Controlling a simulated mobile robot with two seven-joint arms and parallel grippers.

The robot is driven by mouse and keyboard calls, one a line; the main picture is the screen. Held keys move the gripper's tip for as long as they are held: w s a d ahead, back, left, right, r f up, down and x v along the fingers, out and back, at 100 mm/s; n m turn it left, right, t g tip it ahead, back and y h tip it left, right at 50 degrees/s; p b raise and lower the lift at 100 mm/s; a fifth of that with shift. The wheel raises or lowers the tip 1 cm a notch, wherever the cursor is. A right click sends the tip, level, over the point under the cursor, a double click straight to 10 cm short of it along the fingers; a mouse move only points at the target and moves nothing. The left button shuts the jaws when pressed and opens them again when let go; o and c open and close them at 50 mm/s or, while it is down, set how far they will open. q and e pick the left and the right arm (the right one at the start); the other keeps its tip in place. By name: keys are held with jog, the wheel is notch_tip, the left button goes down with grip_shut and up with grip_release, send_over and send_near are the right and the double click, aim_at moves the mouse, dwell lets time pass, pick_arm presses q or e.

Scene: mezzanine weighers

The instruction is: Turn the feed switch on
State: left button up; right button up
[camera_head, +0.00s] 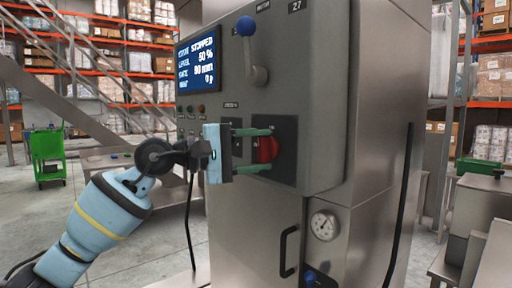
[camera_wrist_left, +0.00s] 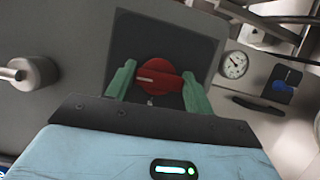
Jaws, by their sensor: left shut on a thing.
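The feed switch is a red rotary knob (camera_head: 267,150) on a dark square plate on the front of a grey control cabinet. In the left wrist view the red knob (camera_wrist_left: 155,77) shows a pale pointer line, lying roughly across the picture. My left gripper (camera_head: 262,148) is shut on the knob, with one green finger above it and one below in the head view. In the left wrist view the fingers stand at both sides of it. The screen (camera_head: 198,65) reads STOPPED, with level 50 %. My right gripper is not in view.
A lever with a blue ball (camera_head: 245,27) sits above the switch. Below are a door handle (camera_head: 289,250) and a round gauge (camera_head: 324,225). A green cart (camera_head: 47,155) and stairs stand at the left. Steel bins are at the right.

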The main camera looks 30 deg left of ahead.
pick_arm(q)
jog(key=shift+m, duration=0.3)
dwell(0.4)
jog(key=o, duration=0.9)
jog(key=shift+o, duration=0.4)
jog(key=shift+a, duration=0.1)
jog(key=shift+s+a, duration=0.15)
jog(key=shift+s, duration=0.05)
jog(key=b+v, duration=0.1)
jog(key=v, duration=0.6)
jog(key=shift+b, duration=0.4)
